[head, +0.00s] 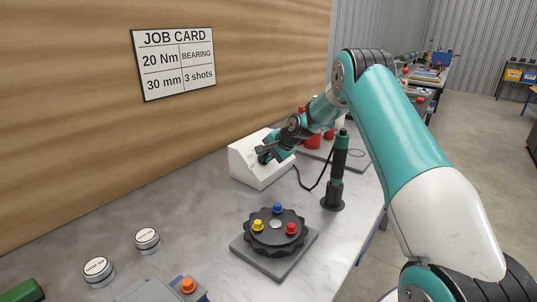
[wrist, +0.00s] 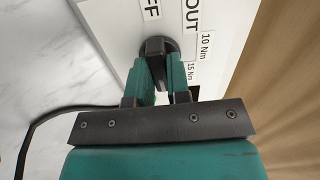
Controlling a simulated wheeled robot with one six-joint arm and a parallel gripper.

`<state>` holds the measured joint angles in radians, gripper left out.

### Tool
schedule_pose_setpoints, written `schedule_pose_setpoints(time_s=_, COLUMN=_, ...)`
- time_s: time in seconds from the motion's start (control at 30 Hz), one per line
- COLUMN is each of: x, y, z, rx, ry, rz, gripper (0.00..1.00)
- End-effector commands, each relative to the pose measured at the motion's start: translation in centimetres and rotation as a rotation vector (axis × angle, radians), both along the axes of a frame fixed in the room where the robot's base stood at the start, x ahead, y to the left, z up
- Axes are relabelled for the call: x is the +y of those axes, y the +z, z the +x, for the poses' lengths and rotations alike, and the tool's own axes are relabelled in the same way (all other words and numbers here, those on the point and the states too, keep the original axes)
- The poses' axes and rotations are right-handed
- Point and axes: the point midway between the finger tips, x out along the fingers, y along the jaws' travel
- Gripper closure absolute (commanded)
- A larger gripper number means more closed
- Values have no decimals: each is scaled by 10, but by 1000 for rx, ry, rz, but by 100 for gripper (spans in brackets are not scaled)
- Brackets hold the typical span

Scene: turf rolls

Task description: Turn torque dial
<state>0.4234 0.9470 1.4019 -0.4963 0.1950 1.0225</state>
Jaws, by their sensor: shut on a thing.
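The torque dial (wrist: 155,46) is a black knob on the sloped face of a white control box (head: 247,171). In the wrist view my gripper (wrist: 166,75) has its two teal fingers on either side of the knob, shut on it. Labels on the box face read "10 Nm" and "15 Nm" to the right of the dial, with "OUT" and part of another word above. Other markings are hidden behind my gripper. In the head view my gripper (head: 266,155) is at the box's face and covers the dial.
A job card (head: 173,64) on the wooden wall reads 20 Nm, bearing, 30 mm, 3 shots. A green and black driver (head: 338,165) stands upright right of the box, with a cable. A black turntable (head: 275,238) with coloured knobs sits in front.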

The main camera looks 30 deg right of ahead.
Motion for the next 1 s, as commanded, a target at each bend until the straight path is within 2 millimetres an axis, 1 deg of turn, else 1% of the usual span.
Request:
schedule_pose_setpoints(time_s=0.03, x=-3, y=2, z=1, rx=-1, ry=-14, rz=3, gripper=100)
schedule_pose_setpoints(time_s=0.6, x=-3, y=2, z=1, rx=5, ry=-38, rz=23, gripper=100)
schedule_pose_setpoints(time_s=0.63, x=-3, y=2, z=1, rx=5, ry=-39, rz=23, gripper=78)
schedule_pose_setpoints(time_s=0.67, x=-3, y=1, z=1, rx=5, ry=-39, rz=23, gripper=72)
schedule_pose_setpoints(time_s=0.7, x=-3, y=1, z=1, rx=5, ry=-38, rz=23, gripper=62)
schedule_pose_setpoints(time_s=0.73, x=-3, y=1, z=1, rx=5, ry=-37, rz=24, gripper=57)
schedule_pose_setpoints(time_s=1.0, x=-1, y=1, z=0, rx=8, ry=-33, rz=25, gripper=57)
